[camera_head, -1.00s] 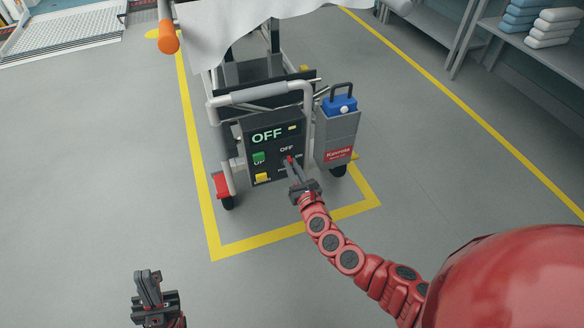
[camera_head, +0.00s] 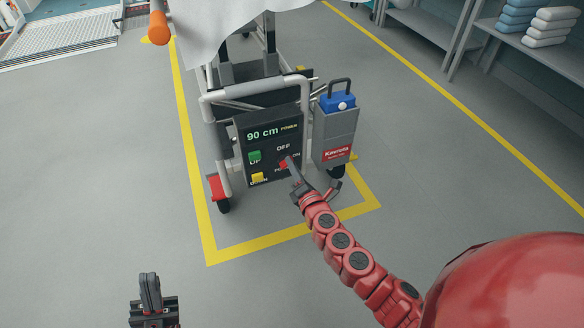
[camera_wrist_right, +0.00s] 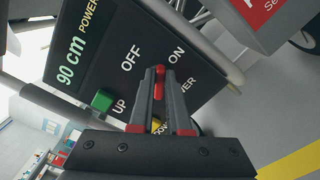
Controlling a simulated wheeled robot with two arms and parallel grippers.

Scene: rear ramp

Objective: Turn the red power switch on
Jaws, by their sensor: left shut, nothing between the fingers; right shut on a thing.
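The red power switch (camera_head: 283,164) is on the dark control panel (camera_head: 252,146) of the wheeled cart, near the OFF and ON labels. It also shows in the right wrist view (camera_wrist_right: 158,71), where the fingers partly cover it. The panel's display (camera_head: 264,134) is lit and reads 90 cm. My right gripper (camera_head: 290,164) is at the panel with its fingers shut on the switch; its fingertips also show in the wrist view (camera_wrist_right: 161,78). My left gripper (camera_head: 150,279) is shut and empty, low at the left, away from the cart.
A green UP button (camera_head: 254,156) and a yellow button (camera_head: 257,176) sit left of the switch. A grey box with a blue top (camera_head: 340,102) hangs at the cart's right. Yellow floor lines surround the cart. Open floor lies left; shelves stand at the upper right.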

